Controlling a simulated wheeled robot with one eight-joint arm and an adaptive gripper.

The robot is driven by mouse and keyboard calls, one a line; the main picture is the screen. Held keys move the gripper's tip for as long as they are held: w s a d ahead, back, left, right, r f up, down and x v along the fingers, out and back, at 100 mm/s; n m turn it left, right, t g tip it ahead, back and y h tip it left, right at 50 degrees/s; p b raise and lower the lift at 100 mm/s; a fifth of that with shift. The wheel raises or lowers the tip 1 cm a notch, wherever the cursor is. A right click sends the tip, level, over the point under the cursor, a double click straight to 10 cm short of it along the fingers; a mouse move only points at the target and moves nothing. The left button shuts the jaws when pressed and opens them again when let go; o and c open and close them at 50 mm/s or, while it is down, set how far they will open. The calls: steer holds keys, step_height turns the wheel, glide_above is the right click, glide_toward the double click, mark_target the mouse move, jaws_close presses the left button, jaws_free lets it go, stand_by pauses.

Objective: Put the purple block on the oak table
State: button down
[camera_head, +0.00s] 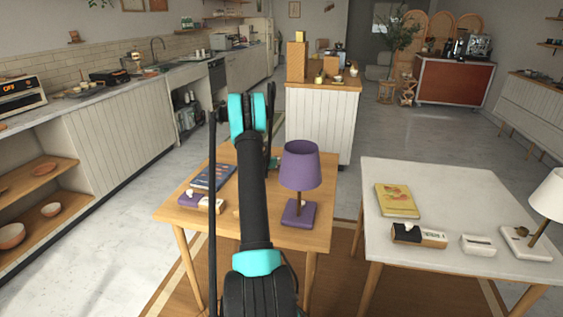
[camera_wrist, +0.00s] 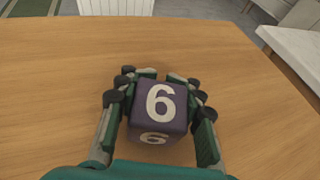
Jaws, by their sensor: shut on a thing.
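The purple block (camera_wrist: 160,103) shows in the wrist view, with a white 6 on its top and on its near face. My gripper (camera_wrist: 160,84) is shut on it, green fingers on its left and right sides. The block is over the oak table (camera_wrist: 55,75); I cannot tell whether its underside touches the wood. In the head view, the oak table (camera_head: 222,226) stands in the front middle. My arm reaches over it and hides the block there.
On the oak table stand a purple lamp (camera_head: 300,168), a dark blue book (camera_head: 213,177) and a purple tissue box (camera_head: 200,201). A white table (camera_head: 455,205) to the right holds a yellow book (camera_head: 397,200) and a white lamp (camera_head: 549,195). Around the block the wood is clear.

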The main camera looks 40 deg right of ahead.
steer(key=c, duration=1)
jaws_free()
steer(key=shift+f, duration=0.1)
